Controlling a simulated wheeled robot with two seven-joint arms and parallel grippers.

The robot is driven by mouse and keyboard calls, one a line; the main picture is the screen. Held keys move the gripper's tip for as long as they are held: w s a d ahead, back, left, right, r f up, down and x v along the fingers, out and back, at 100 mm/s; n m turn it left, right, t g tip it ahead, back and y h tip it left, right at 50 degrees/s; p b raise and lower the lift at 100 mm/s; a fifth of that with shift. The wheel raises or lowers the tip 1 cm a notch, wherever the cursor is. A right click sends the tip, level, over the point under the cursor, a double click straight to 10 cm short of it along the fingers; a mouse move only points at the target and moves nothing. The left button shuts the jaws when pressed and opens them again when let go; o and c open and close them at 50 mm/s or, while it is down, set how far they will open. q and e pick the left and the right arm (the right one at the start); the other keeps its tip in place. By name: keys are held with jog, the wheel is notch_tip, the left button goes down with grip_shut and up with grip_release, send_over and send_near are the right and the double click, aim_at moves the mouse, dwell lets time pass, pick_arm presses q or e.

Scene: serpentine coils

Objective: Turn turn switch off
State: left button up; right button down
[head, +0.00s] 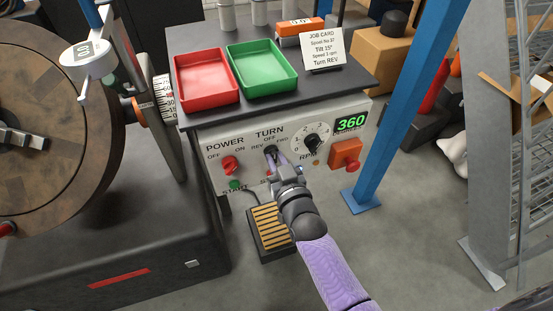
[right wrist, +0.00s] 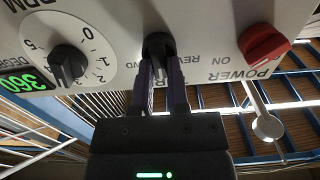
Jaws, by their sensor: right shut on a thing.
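The control panel (head: 215,172) has a black TURN switch (head: 269,150) with REV, OFF and FWD marked around it. My right gripper (head: 275,157) reaches in from the lower right and is shut on this switch. In the right wrist view, which shows the panel upside down, the two dark fingers (right wrist: 162,75) close on the black switch (right wrist: 158,42) from both sides. The fingers hide much of the knob, and I cannot tell which mark it points at. My left gripper is not in view.
A red POWER knob (head: 229,164) is left of the switch; a black RPM dial (head: 312,142) and green 360 display (head: 351,123) are right. Red (head: 206,80) and green (head: 262,69) trays and a job card (head: 321,48) sit on top. A slatted pedal (head: 268,230) is below.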

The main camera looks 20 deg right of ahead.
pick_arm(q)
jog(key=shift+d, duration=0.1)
pick_arm(e)
jog(key=c, duration=0.6)
grip_release()
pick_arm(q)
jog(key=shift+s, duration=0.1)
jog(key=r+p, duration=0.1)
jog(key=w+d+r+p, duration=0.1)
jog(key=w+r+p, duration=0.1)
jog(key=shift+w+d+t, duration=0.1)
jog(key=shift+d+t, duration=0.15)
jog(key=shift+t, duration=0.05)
pick_arm(e)
jog(key=s, duration=1)
jog(key=shift+d, duration=0.15)
